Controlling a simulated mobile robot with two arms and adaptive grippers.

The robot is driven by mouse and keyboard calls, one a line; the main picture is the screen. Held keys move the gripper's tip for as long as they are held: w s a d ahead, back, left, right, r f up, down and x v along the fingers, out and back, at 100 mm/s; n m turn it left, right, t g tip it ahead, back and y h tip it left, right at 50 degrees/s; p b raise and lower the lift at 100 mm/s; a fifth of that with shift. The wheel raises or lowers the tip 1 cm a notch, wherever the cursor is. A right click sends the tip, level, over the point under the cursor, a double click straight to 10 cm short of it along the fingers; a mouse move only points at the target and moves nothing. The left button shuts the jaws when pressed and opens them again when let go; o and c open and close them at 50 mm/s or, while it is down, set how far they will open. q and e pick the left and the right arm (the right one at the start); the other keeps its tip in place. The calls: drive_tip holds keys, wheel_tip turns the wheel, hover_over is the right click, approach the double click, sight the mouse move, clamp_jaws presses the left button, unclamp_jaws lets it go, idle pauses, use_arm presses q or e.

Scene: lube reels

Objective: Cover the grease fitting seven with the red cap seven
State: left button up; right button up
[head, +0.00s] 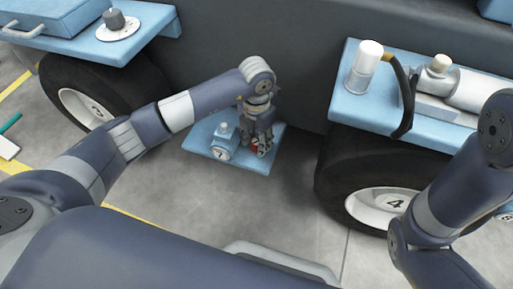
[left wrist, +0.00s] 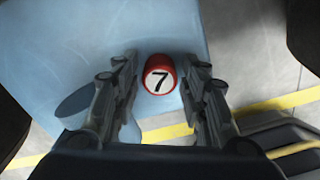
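The red cap seven (left wrist: 160,74) has a white top marked with a black 7. It lies on a small blue shelf (head: 197,147) and is partly hidden by my left gripper (head: 259,139) in the head view. In the left wrist view my left gripper (left wrist: 162,100) has its fingers apart, one on each side of the cap, with gaps showing. A blue fitting-like body (head: 222,148) with a pale knob stands left of the gripper on the shelf. Its number is not readable, so I cannot tell if it is grease fitting seven. My right gripper is out of view.
A right blue platform (head: 350,103) holds a white-topped cylinder (head: 367,58), a black hose (head: 408,95) and a grey cylindrical part (head: 475,90). Tyres stand below, one with a wheel marked 4 (head: 390,207). A dark wall (head: 300,45) is behind the shelf.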

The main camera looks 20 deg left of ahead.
use_arm(q)
drive_tip(key=shift+f, duration=0.1)
drive_tip(key=c, duration=0.6)
